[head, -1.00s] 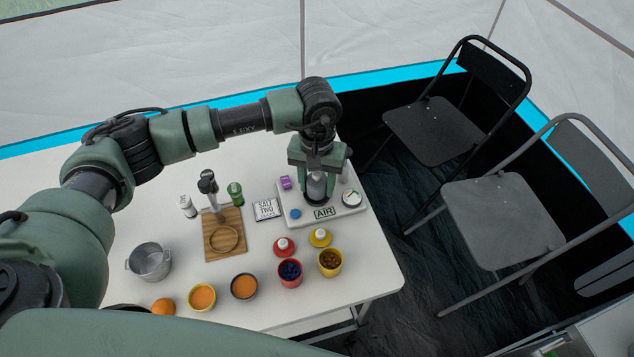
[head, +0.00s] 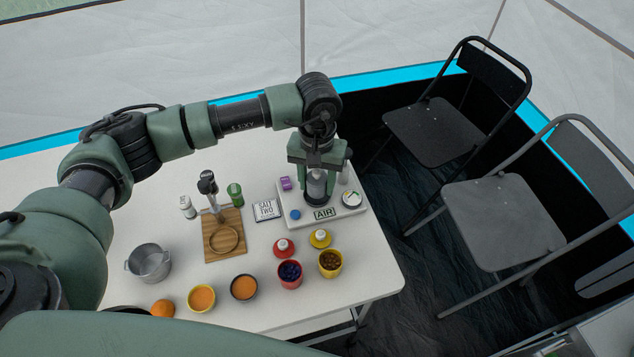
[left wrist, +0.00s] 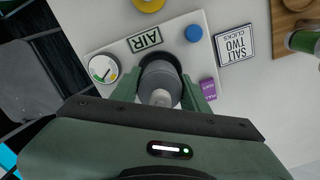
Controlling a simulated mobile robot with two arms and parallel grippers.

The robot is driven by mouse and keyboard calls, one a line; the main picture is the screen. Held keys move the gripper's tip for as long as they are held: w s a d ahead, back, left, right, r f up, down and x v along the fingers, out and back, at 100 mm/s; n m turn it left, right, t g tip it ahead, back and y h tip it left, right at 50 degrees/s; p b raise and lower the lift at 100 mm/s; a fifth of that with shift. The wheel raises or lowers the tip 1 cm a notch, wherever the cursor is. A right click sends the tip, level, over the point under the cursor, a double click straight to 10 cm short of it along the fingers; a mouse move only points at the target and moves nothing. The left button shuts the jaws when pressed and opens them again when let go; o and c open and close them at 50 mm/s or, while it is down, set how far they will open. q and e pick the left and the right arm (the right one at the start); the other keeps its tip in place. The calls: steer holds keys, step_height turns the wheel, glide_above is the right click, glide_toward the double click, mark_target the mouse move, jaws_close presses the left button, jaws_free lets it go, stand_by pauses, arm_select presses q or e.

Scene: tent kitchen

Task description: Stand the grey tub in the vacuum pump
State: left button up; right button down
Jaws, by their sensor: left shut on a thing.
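The vacuum pump (head: 291,217) is a white base with an AIR label, a dial, a blue knob and a dark round well, near the right end of the table. It also shows in the left wrist view (left wrist: 196,95). My left gripper (head: 316,187) points down over the well, shut on the grey tub (head: 316,183). In the left wrist view the tub (left wrist: 160,82) is between the fingers, with the dark well around it. I cannot tell whether its bottom touches the well floor. My right gripper is not in view.
A SALT TWO CLICKS card (head: 265,210) lies left of the pump. A wooden board (head: 224,240), a green bottle (head: 236,194), a grey pot (head: 150,262) and several bowls and cups stand nearby. Chairs stand right of the table.

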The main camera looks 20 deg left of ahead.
arm_select(q)
steer(key=shift+b, duration=0.4)
stand_by(0.9)
steer(key=shift+f+b, duration=0.8)
steer(key=shift+b, duration=0.1)
steer(key=o, duration=0.7)
steer(key=shift+r, duration=0.15)
steer(key=shift+r+p, duration=2.35)
steer(key=shift+r, duration=3.1)
